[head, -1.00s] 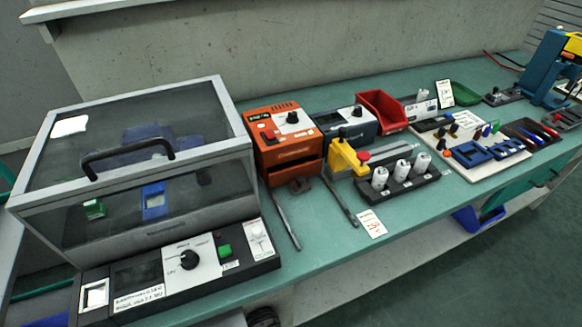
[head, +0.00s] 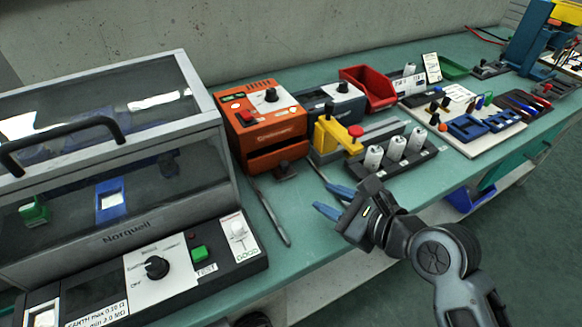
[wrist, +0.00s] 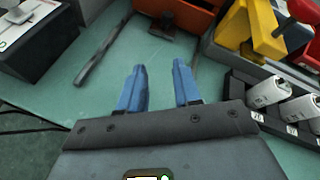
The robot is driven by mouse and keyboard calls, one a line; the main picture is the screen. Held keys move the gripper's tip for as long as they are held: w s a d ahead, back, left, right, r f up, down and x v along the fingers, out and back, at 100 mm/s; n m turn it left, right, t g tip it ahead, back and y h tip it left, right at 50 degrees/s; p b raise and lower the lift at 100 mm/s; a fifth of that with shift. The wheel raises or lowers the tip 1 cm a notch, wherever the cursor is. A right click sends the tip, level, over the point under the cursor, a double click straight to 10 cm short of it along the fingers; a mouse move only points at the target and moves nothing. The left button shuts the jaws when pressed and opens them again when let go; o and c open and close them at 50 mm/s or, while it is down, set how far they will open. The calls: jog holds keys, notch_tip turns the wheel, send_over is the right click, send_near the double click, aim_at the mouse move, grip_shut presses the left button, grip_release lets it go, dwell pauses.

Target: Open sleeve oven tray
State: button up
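The sleeve oven appears to be the orange box (head: 262,115) in the middle of the bench, with a knob on its top panel. Its tray front (head: 277,155) is at the lower front, with a dark handle (head: 286,170) sticking out. In the wrist view the handle (wrist: 163,27) shows at the top, ahead of the fingers. My gripper (head: 332,201) is in front of the oven, to the right of and nearer than the handle, apart from it. Its two blue fingers (wrist: 158,88) are spread with nothing between them. I cannot tell how far the tray is out.
A clear-lidded test box (head: 110,150) stands left of the oven. A yellow clamp press (head: 335,135) and a black rack with white cylinders (head: 396,158) stand to the right. A dark rod (head: 270,216) lies on the bench in front of the oven. Green bench surface (head: 235,205) is free around it.

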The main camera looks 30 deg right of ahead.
aim_at(287, 165)
jog(key=w+m, duration=0.1)
jog(key=w+r+m+y, duration=0.1)
jog(key=w, duration=0.1)
jog(key=w+r+m, duration=0.1)
jog(key=w, duration=0.1)
jog(key=shift+w+d+m+b, duration=0.1)
jog(key=shift+w+m+b, duration=0.2)
jog(key=shift+b, duration=0.1)
jog(key=shift+b+x, duration=0.3)
jog(key=shift+x, duration=3.45)
jog(key=shift+s+f, duration=0.1)
jog(key=shift+f, duration=0.05)
grip_shut()
